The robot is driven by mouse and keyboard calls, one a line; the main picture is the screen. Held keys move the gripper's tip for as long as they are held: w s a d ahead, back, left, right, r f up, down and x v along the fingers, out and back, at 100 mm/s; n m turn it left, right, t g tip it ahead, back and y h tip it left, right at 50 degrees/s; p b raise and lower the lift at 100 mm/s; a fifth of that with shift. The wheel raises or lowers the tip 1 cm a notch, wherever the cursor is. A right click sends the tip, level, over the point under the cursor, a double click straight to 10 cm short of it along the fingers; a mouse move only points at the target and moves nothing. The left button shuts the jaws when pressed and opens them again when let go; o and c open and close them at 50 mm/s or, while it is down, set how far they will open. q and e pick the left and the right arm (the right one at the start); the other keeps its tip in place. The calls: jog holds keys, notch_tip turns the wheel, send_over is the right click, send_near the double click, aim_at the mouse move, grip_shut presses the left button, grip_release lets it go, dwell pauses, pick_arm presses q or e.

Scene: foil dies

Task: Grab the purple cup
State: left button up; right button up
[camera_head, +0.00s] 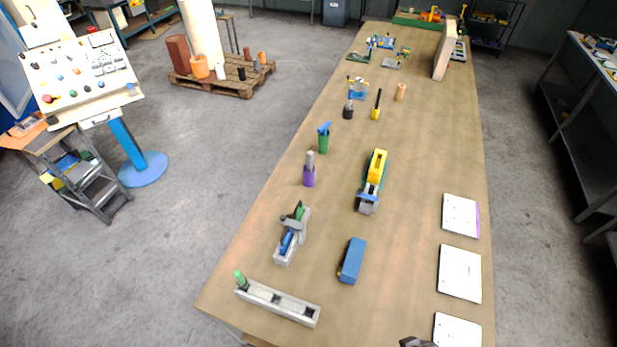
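The purple cup (309,178) stands upright on the long brown table (405,215), left of the table's middle. A light grey piece (310,159) sticks up out of the cup. No gripper is at or near the cup. A small dark tip (418,342) shows at the bottom edge, right of centre; it looks like part of my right gripper, and its fingers are mostly cut off. My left gripper is not in view.
A green cup (323,143) with a blue piece stands just behind the purple cup. A yellow-and-green toy vehicle (373,179) lies to its right. A grey block with tools (291,238), a blue block (352,261) and a slotted grey bar (279,302) are nearer. White sheets (460,273) line the right.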

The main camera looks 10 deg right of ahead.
dwell(0.4)
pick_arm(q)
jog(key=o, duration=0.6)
